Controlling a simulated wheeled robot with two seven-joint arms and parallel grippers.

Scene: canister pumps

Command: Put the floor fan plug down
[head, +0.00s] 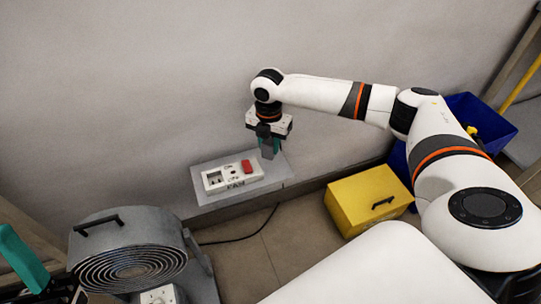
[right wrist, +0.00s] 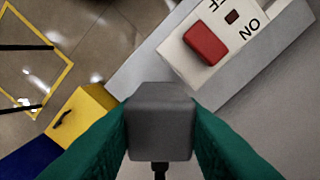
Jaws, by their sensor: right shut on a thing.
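My right gripper (head: 269,143) is shut on the floor fan plug, a dark grey block (right wrist: 160,120). The plug also shows in the head view (head: 268,152), just beyond the right end of the white power strip (head: 215,182). It looks apart from the strip; whether it touches the grey ledge (head: 274,178) is unclear. A black cord leaves the plug at the bottom of the wrist view. The grey floor fan (head: 130,262) stands at lower left. A teal finger of my left gripper (head: 22,262) shows at the left edge; its opening is unclear.
The strip has a red switch (head: 247,166) and sockets. Bare ledge lies around the strip. A yellow box (head: 365,203) stands on the floor to the right, with a blue bin (head: 480,115) behind my right arm. A black cord (head: 245,238) crosses the floor. The wall is close behind.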

